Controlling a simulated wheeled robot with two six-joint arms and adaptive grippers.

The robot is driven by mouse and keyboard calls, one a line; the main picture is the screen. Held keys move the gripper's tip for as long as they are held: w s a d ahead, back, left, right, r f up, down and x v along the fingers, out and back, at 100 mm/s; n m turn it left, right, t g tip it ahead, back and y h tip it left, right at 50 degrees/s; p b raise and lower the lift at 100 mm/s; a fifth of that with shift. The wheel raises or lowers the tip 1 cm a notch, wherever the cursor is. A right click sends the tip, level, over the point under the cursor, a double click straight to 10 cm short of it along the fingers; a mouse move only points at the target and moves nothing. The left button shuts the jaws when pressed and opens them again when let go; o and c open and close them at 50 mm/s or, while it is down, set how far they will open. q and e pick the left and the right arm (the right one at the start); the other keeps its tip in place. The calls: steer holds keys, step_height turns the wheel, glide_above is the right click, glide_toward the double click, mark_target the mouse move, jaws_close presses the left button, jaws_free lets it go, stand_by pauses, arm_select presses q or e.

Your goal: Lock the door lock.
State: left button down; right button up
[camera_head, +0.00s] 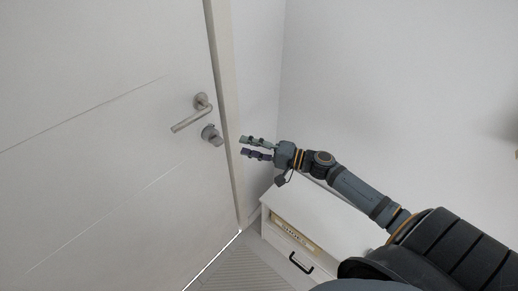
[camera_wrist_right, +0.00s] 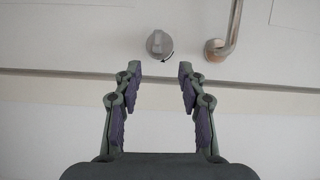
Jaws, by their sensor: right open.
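The white door (camera_head: 110,120) fills the left of the head view. Its lock (camera_head: 211,135) is a round metal thumb-turn just below the lever handle (camera_head: 193,112). In the right wrist view the lock knob (camera_wrist_right: 159,43) lies ahead of the fingertips, and part of the handle (camera_wrist_right: 222,45) shows to its right. My right gripper (camera_head: 243,147) is open and empty, to the right of the lock and apart from it. In the wrist view its two fingers (camera_wrist_right: 160,70) are spread, with the knob roughly centred between and beyond them. My left gripper is not in view.
The door frame (camera_head: 227,110) runs along the door's right edge. A white cabinet (camera_head: 345,225) with a dark drawer handle (camera_head: 301,263) stands below my right arm. A plain white wall (camera_head: 400,80) is behind the arm. The space between gripper and lock looks clear.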

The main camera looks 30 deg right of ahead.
steer(key=v, duration=0.3)
steer(key=shift+s+d, duration=0.25)
